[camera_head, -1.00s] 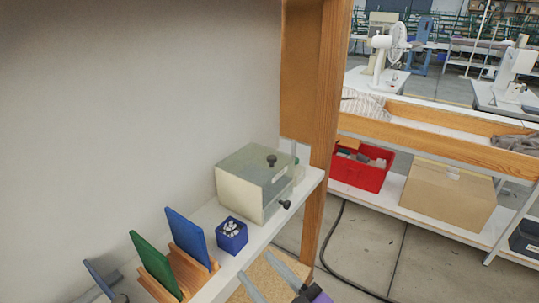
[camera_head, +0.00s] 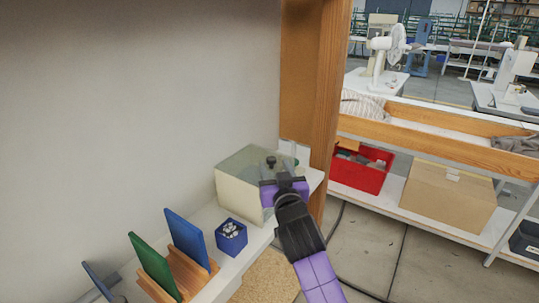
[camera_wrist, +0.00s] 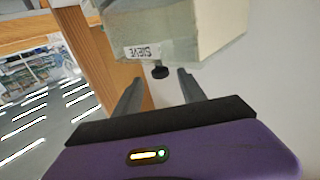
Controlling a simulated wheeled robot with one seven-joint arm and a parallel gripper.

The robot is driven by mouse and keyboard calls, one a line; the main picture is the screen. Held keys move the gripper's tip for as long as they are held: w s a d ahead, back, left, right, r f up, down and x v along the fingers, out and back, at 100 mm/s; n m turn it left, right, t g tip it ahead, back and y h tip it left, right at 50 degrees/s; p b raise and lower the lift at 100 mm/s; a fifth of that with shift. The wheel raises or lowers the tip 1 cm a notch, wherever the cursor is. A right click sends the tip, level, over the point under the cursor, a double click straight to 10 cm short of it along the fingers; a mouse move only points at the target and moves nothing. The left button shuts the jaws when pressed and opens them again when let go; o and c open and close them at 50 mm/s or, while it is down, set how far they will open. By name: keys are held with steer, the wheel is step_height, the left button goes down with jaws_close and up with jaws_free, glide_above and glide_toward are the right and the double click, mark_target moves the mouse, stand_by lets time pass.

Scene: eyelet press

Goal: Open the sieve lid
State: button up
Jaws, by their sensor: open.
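A blue cube container (camera_head: 231,237) with white pieces stands left of the box. Green (camera_head: 153,266) and blue (camera_head: 186,238) panels stand in wooden holders nearer. A wooden post (camera_head: 318,110) rises right of the box. A red bin (camera_head: 358,175) sits on a separate shelf.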

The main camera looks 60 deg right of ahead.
mark_target(270, 157)
steer(key=p+x, duration=0.1)
steer(key=x, duration=0.6)
steer(key=shift+w+d, duration=0.15)
steer(key=shift+w, duration=0.05)
steer(key=shift+c, duration=0.2)
jaws_close()
stand_by(1.1)
